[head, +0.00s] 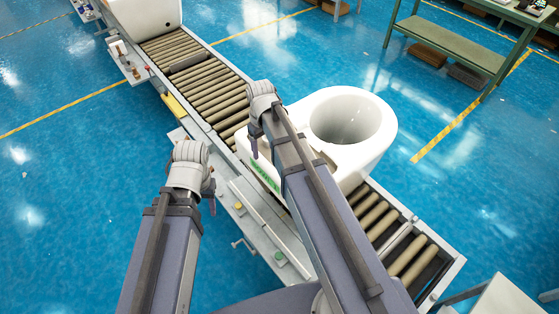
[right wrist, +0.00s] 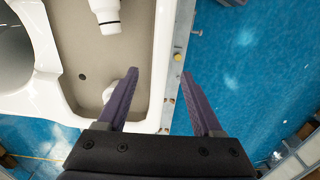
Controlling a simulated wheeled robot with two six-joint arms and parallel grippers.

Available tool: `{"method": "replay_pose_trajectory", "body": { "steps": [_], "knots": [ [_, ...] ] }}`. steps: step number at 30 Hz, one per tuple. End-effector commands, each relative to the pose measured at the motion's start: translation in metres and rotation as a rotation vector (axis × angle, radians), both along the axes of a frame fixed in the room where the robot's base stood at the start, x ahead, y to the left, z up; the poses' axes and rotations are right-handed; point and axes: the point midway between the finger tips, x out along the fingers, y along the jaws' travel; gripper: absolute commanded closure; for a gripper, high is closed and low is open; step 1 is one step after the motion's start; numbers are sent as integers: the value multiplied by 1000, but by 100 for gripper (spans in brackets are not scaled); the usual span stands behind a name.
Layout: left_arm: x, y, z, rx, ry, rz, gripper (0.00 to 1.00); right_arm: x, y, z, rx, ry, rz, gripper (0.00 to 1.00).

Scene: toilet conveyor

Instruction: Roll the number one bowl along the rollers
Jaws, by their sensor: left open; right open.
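A large white toilet bowl (head: 380,130) sits on the conveyor rollers in the head view, its round opening facing up. A green label (head: 264,177) is on its near left side; I cannot read it. My right arm crosses in front of the bowl and hides part of it. My right gripper (head: 254,150) is at the bowl's left end. In the right wrist view the open gripper (right wrist: 160,74) has the bowl's white edge (right wrist: 160,50) between its fingers; I cannot tell if they touch it. My left gripper (head: 211,203) is open and empty, left of the conveyor, apart from the bowl.
The roller conveyor (head: 212,92) runs from upper left to lower right, with bare rollers on both sides of the bowl. Another white toilet piece (head: 145,15) stands at its far end. A metal side rail (head: 268,222) edges it. A green workbench (head: 450,45) stands upper right.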

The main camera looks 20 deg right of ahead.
Motion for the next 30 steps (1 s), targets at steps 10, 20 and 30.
{"method": "replay_pose_trajectory", "body": {
  "steps": [10,20,30],
  "knots": [
    [0,0,-11,0,0,0,50,0,0,-11,0,0,0,32],
    [0,0,-49,0,0,1,50,0,0,-49,0,0,0,32],
    [0,0,-79,0,0,1,50,0,0,-79,0,0,0,32]
  ]
}}
